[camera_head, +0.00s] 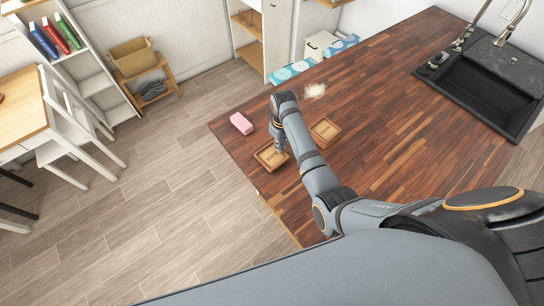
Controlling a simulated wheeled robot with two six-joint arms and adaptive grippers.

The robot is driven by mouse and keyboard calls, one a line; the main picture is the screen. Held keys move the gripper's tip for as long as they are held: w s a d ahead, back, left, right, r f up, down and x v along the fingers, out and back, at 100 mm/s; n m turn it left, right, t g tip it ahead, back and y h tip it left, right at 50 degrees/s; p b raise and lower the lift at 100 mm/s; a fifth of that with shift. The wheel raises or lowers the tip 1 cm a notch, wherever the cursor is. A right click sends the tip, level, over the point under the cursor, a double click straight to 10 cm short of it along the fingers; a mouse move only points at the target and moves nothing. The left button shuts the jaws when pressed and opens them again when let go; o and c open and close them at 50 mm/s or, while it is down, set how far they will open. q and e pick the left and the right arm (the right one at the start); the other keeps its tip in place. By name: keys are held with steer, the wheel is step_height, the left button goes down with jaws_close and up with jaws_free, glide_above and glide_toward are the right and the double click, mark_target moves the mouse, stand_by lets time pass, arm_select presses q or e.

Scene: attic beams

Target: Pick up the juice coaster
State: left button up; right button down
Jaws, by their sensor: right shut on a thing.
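Two square wooden coasters with raised darker rims lie at the left end of the wooden counter. The left coaster (266,162) is near the counter's edge and has small lettering that I cannot read for sure. The other coaster (325,130) lies to its right, partly beside my arm. My right gripper (279,152) points down at the left coaster and is shut on its far right side. The fingertips are small and partly hidden by the wrist. The coaster appears at counter level. My left gripper is not in view.
A pink block (241,123) lies on the counter left of my right gripper. A pale patch or pile (315,90) lies farther back. A dark sink (488,85) is at the far right. The middle of the counter (400,100) is clear.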

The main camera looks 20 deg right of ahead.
steer(key=shift+r+p, duration=0.7)
steer(key=shift+r, duration=1.65)
